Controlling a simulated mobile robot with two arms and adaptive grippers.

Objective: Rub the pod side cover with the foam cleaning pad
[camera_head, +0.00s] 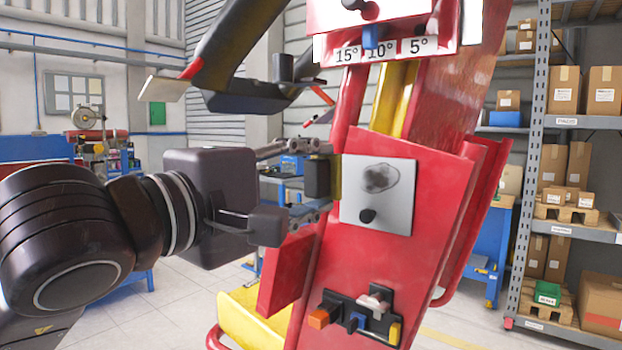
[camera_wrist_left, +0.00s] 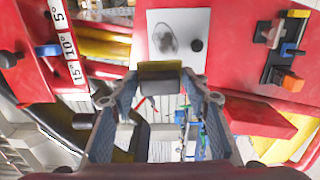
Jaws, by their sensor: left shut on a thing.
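The pod side cover (camera_head: 350,213) is a pale square plate on the red pod, with a dark grey smudge and a black knob on it. It also shows at the top of the left wrist view (camera_wrist_left: 192,22). My left gripper (camera_head: 318,180) is shut on the foam cleaning pad (camera_head: 317,180), a dark block with a yellow face. The pad is at the plate's left edge, yellow face toward the plate. In the left wrist view the pad (camera_wrist_left: 160,80) overlaps the plate's lower edge, below the smudge. I cannot tell whether they touch. My right gripper is not in view.
A black fixture with orange, blue and yellow parts (camera_head: 358,317) sits on the pod below the plate. An angle scale (camera_head: 384,50) is above it. A dark curved arm (camera_head: 230,50) hangs upper left. Shelves with boxes (camera_head: 568,120) stand at right.

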